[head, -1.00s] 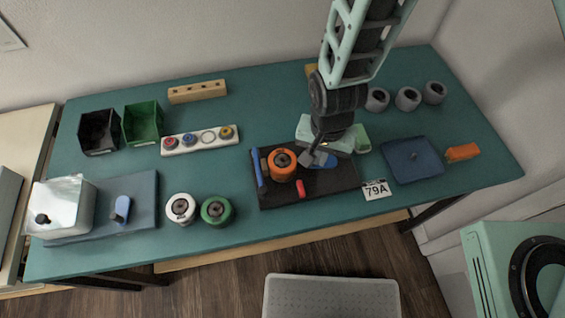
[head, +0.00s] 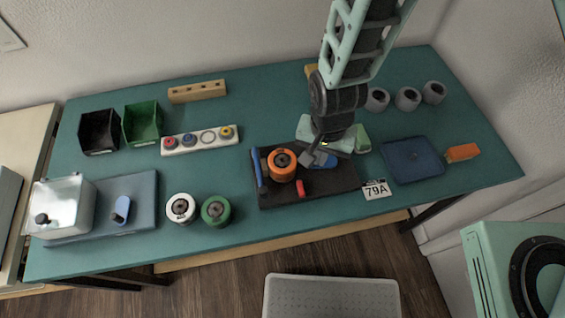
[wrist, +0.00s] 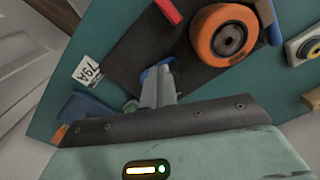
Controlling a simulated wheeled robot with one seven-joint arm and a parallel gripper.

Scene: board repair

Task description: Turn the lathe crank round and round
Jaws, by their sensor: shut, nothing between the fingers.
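A black board (head: 335,182) near the table's front edge carries an orange wheel (head: 282,164) with a dark hub, a blue bar (head: 260,172) on its left and a short red piece (head: 300,188). A blue piece (head: 326,160) lies right of the wheel, partly hidden by my gripper (head: 307,163). I cannot tell for sure which part is the lathe crank. In the wrist view my gripper (wrist: 157,72) is shut and empty, its fingertips over or against the blue piece (wrist: 146,78). The orange wheel (wrist: 225,37) stands beyond the fingertips.
A 79A label (head: 376,189) and a blue square plate (head: 412,160) lie to the right. White (head: 181,209) and green (head: 216,211) spools stand to the left.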

